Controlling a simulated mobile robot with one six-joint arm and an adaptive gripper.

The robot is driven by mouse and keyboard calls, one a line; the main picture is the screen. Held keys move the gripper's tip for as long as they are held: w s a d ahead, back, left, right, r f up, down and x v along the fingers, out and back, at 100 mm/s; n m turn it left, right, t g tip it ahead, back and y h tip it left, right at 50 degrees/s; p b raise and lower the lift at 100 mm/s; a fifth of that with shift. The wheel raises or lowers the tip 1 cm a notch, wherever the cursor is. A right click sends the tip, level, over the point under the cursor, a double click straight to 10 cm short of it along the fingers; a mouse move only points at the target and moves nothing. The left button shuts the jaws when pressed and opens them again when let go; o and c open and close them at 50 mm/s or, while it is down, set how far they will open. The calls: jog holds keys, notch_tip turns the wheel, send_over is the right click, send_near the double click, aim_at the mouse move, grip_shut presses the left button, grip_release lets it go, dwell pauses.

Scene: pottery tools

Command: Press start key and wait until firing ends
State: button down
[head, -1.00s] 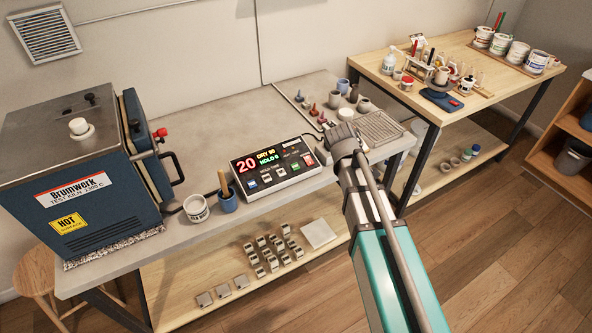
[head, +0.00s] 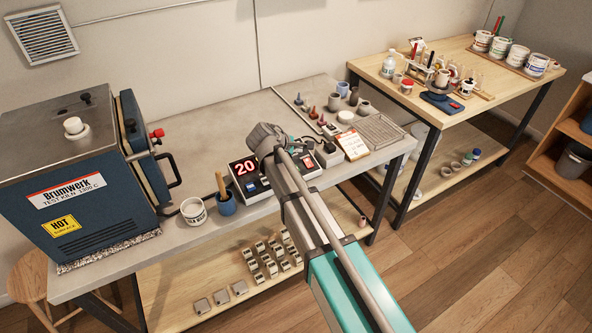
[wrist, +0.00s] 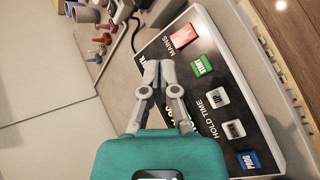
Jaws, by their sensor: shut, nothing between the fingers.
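My gripper (wrist: 159,68) is shut and empty, over the panel's edge beside START; contact cannot be told. In the head view my fingertips are hidden by my arm. The blue kiln (head: 75,170) stands at the left, with its door on the right side.
The wooden table (head: 475,62) behind holds jars and tools. The bench's back middle is clear.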

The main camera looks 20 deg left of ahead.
jog(key=shift+f, duration=0.2)
jog(key=f+b, duration=0.2)
jog(key=b, duration=0.1)
jog(key=w+a+f+b, duration=0.1)
jog(key=f+b, duration=0.1)
jog(key=f, duration=0.1)
jog(key=f+b, duration=0.3)
jog(key=shift+w+a+f+b, duration=0.1)
jog(key=shift+w+a+b, duration=0.1)
jog(key=shift+a+b, duration=0.1)
jog(key=shift+f, duration=0.2)
dwell(1.6)
jog(key=shift+w+f+b, duration=0.1)
jog(key=shift+f+b, duration=0.15)
jog(key=shift+b, duration=0.15)
jog(key=shift+a+f+b, duration=0.15)
jog(key=shift+f+b, duration=0.2)
dwell(0.8)
jog(key=shift+r, duration=0.15)
jog(key=shift+r+p, duration=0.65)
jog(key=shift+p, duration=0.15)
jog(key=shift+r, duration=0.1)
